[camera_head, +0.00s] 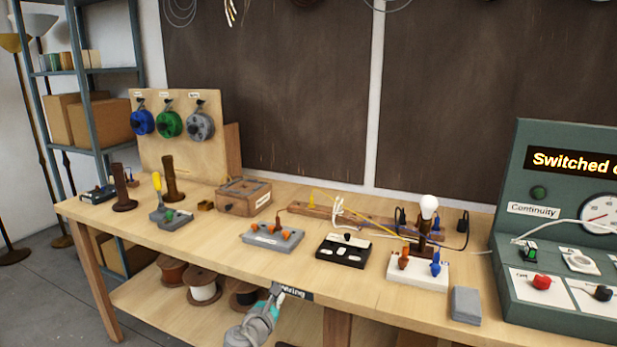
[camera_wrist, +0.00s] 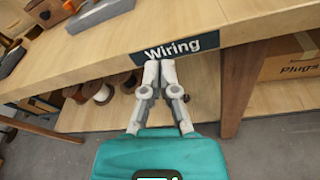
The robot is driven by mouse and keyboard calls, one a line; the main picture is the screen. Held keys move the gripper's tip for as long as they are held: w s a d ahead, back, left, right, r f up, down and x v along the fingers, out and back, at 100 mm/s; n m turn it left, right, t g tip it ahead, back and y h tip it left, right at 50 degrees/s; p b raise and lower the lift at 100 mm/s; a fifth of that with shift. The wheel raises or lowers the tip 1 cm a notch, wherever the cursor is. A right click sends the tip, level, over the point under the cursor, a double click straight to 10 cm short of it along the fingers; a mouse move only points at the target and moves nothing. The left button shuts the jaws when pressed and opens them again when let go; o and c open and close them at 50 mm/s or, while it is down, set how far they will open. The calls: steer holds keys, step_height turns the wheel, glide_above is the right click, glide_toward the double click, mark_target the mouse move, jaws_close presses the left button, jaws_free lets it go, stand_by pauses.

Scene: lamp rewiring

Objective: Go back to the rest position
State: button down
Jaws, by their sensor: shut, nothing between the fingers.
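My gripper (camera_head: 277,289) is in front of the workbench (camera_head: 205,239), close to the "Wiring" label (camera_head: 295,292) on its front edge. In the wrist view my gripper (camera_wrist: 158,64) has its two fingers together, with nothing between them. The fingertips overlap the lower edge of the "Wiring" label (camera_wrist: 175,49) in the picture; I cannot tell whether they touch it. The teal gripper body (camera_wrist: 160,158) fills the bottom of the wrist view.
The bench top holds a grey block with orange knobs (camera_head: 272,238), a black switch block (camera_head: 343,250), a bulb (camera_head: 429,205) and a green test panel (camera_head: 560,160). Spools (camera_head: 202,290) stand on the lower shelf.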

steer(key=s+d+f+m+g+h, duration=0.1)
steer(key=d+f+m+g, duration=0.35)
steer(key=d+m, duration=0.3)
steer(key=s+d+f+m+g+h, duration=0.1)
steer(key=d+f+m+g, duration=0.2)
steer(key=d+f+m, duration=0.45)
steer(key=s+d+f+m+g+y, duration=0.4)
steer(key=s+d+m+g+y, duration=0.35)
steer(key=d+m, duration=0.4)
step_height(320, 180, up, 17)
steer(key=s+a+m+p, duration=0.1)
steer(key=m+p, duration=0.1)
steer(key=p, duration=1.4)
steer(key=shift+a+p, duration=0.3)
